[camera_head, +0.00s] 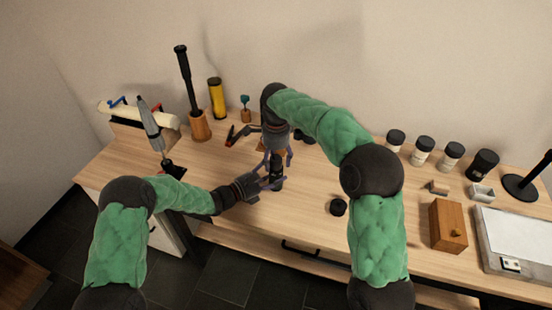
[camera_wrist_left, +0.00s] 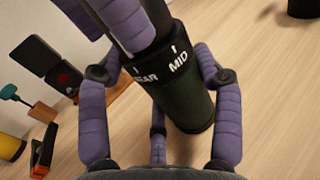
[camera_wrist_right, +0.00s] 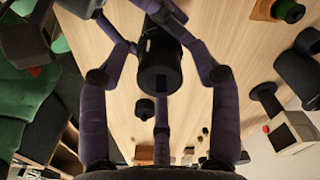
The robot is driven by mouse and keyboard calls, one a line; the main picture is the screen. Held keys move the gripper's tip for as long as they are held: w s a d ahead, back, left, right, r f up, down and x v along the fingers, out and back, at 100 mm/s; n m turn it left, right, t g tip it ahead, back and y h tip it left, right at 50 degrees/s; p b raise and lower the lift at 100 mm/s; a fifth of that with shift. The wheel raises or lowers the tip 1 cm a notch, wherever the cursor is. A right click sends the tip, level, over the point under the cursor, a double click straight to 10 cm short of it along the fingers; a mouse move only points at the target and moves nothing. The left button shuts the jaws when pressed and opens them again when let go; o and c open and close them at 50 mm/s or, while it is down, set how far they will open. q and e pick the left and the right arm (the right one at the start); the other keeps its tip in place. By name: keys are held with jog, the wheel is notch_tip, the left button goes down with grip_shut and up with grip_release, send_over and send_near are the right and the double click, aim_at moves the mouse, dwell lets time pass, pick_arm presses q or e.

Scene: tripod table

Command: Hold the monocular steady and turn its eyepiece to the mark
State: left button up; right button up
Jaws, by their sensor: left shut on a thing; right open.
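The monocular (camera_head: 276,170) stands upright over the table, dark green and black. In the left wrist view its green body (camera_wrist_left: 187,105) has a black ring (camera_wrist_left: 165,65) with white ticks and the words "MID" and a partly hidden "NEAR". My left gripper (camera_head: 266,184) is shut on the monocular low down, from the left. My right gripper (camera_head: 276,155) is above, pointing down with open fingers around the upper end. In the right wrist view the black eyepiece end (camera_wrist_right: 159,72) sits between these fingers, with gaps visible at both sides. The fingers hide parts of the monocular.
A black round cap-like piece (camera_head: 338,207) lies right of the monocular. A wooden box (camera_head: 448,225) and several dark-lidded jars (camera_head: 423,150) stand further right. Behind are a yellow cylinder (camera_head: 217,98) and red-black pliers or clamp (camera_head: 236,133). The front middle of the table is clear.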

pick_arm(q)
jog(key=shift+f, duration=0.1)
pick_arm(e)
jog(key=shift+c, duration=0.3)
jog(key=c, duration=1.1)
jog(key=shift+n, duration=0.4)
jog(key=n, duration=1)
jog(key=shift+w+n, duration=0.1)
jog(key=shift+n, duration=0.3)
jog(key=n, duration=0.6)
jog(key=shift+r, duration=0.1)
pick_arm(q)
jog(key=shift+s, duration=0.1)
pick_arm(e)
jog(key=n, duration=0.6)
jog(key=shift+a+n, duration=0.1)
jog(key=shift+n, duration=0.2)
